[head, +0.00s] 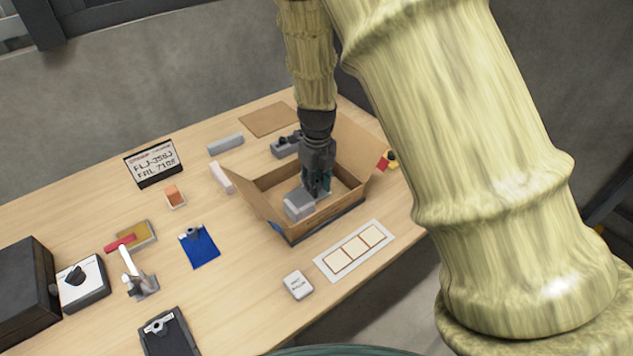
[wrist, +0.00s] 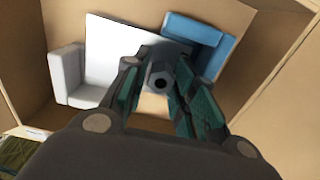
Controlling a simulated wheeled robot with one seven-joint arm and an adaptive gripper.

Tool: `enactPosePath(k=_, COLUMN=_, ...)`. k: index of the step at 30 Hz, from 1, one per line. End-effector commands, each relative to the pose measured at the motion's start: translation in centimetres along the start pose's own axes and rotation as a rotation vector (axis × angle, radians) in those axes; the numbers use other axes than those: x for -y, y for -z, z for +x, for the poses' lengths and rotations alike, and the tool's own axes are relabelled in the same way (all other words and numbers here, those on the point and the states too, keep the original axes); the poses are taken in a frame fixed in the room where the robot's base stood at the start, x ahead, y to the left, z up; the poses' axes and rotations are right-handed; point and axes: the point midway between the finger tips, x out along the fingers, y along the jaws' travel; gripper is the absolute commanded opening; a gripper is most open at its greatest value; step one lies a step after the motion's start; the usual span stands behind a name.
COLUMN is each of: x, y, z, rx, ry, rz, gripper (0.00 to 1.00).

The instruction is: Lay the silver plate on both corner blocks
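In the wrist view a pale silver plate (wrist: 118,42) lies inside the cardboard box between two corner blocks. The light grey corner block (wrist: 68,78) is at its left, the blue corner block (wrist: 212,45) at its upper right. The plate's edges come up to both blocks; whether it rests on them I cannot tell. My gripper (wrist: 160,75) points down into the box, its two fingers close on either side of a dark upright post with a hole, seemingly the plate's handle. The post's foot is hidden. In the head view my gripper (head: 318,190) is beside the grey block (head: 299,206).
The cardboard box (head: 325,222) has open flaps and walls close around my gripper. A white card with three squares (head: 355,250) and a white labelled block (head: 298,284) lie in front. A blue plate (head: 200,250) and a sign (head: 154,163) are to the left.

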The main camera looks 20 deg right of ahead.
Motion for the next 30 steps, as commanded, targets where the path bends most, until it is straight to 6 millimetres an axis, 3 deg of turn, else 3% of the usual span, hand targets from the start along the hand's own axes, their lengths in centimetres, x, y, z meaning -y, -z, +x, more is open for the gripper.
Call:
enactPosePath(k=14, x=0.0, y=0.0, z=-0.6, rx=0.000, ry=0.000, rz=0.001, gripper=0.30)
enactPosePath(k=30, x=0.0, y=0.0, z=-5.5, rx=0.000, ry=0.000, rz=0.001, gripper=0.30)
